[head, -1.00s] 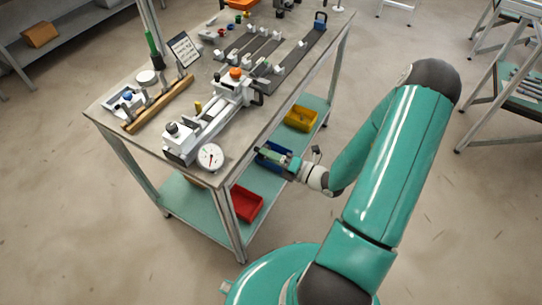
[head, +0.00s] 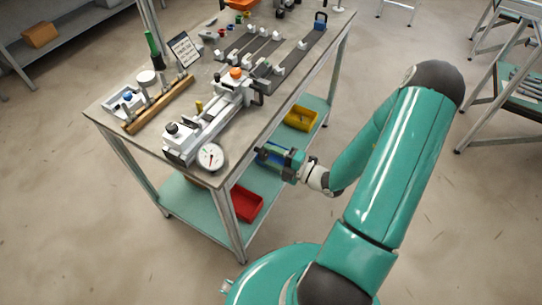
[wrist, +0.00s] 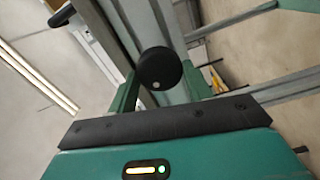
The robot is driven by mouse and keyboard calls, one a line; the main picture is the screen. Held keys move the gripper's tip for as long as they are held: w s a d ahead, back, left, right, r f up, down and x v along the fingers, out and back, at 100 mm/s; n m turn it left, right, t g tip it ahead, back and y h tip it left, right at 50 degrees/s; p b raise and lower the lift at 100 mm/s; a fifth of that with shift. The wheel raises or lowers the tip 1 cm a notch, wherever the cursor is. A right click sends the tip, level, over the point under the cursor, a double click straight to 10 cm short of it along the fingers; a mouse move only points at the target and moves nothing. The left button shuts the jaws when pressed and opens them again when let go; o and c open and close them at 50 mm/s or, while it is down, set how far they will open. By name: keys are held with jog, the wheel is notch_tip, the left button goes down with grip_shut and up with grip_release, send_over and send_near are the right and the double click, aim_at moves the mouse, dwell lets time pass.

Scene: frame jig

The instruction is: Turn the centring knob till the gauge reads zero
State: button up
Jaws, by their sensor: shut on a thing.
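The centring knob (wrist: 160,68) is a black disc with a white dot near its lower edge in the wrist view. It sits between the two green fingers of my gripper (wrist: 163,84), which is shut on it. In the head view my gripper (head: 274,154) is at the near right edge of the bench, and it hides the knob there. The gauge (head: 211,157) is a round white dial at the near end of the white jig (head: 205,128). Its needle is too small to read exactly.
The bench (head: 190,88) also holds a wooden rail (head: 158,105), a printed card (head: 184,48) and dark rails with white clamps. Red (head: 247,204) and yellow (head: 300,117) bins stand on the shelf below. The floor around the bench is clear.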

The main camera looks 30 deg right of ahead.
dwell(0.3)
jog(key=o, duration=1)
jog(key=shift+c, duration=0.2)
jog(key=v, duration=1.3)
jog(key=shift+s+d, duration=0.2)
jog(key=shift+s, duration=0.15)
